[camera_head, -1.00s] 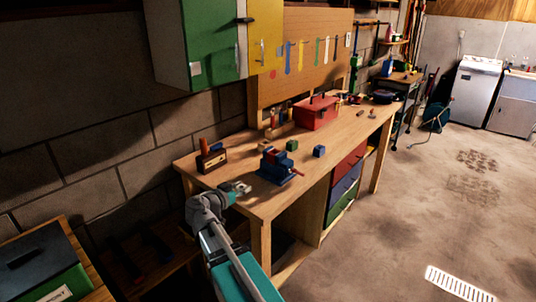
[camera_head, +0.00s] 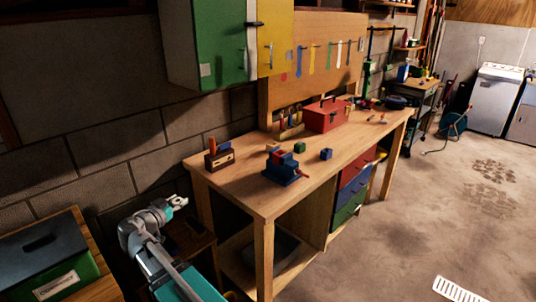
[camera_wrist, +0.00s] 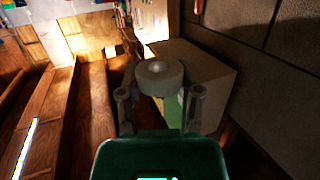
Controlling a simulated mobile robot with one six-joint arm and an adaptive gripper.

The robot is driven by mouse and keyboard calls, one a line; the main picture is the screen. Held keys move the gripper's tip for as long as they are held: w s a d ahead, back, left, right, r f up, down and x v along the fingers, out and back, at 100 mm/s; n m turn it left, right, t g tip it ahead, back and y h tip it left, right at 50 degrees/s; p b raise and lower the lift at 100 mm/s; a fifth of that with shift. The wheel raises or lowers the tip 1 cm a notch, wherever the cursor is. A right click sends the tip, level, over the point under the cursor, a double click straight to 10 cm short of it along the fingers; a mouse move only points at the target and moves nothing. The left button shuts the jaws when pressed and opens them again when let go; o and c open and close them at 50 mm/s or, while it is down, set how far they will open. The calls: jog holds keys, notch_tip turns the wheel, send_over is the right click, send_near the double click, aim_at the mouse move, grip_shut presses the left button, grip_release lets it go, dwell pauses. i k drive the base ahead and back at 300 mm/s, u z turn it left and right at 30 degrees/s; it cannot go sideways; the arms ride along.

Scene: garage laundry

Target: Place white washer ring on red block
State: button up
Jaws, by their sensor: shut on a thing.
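The white washer ring (camera_wrist: 160,72) is between the two fingers of my gripper (camera_wrist: 160,94) in the wrist view, with its round face and centre hole toward the camera. The gripper is shut on it. In the head view my gripper (camera_head: 178,203) is off the left end of the workbench, apart from it. A small red block (camera_head: 278,155) seems to show at the top of the blue vise (camera_head: 282,172) on the bench; at this size I cannot tell how it sits.
On the workbench (camera_head: 240,192) stand a green block (camera_head: 299,148), a blue block (camera_head: 326,154), a red toolbox (camera_head: 326,116) and a small tool holder (camera_head: 219,158). A green and yellow cabinet (camera_head: 222,45) hangs above. The floor in front is mostly clear.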

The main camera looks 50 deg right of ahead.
aim_at(280, 152)
jog(key=u, duration=0.35)
jog(key=k, duration=0.9)
jog(key=z, duration=1.15)
jog(key=i, duration=0.3)
jog(key=u, duration=0.05)
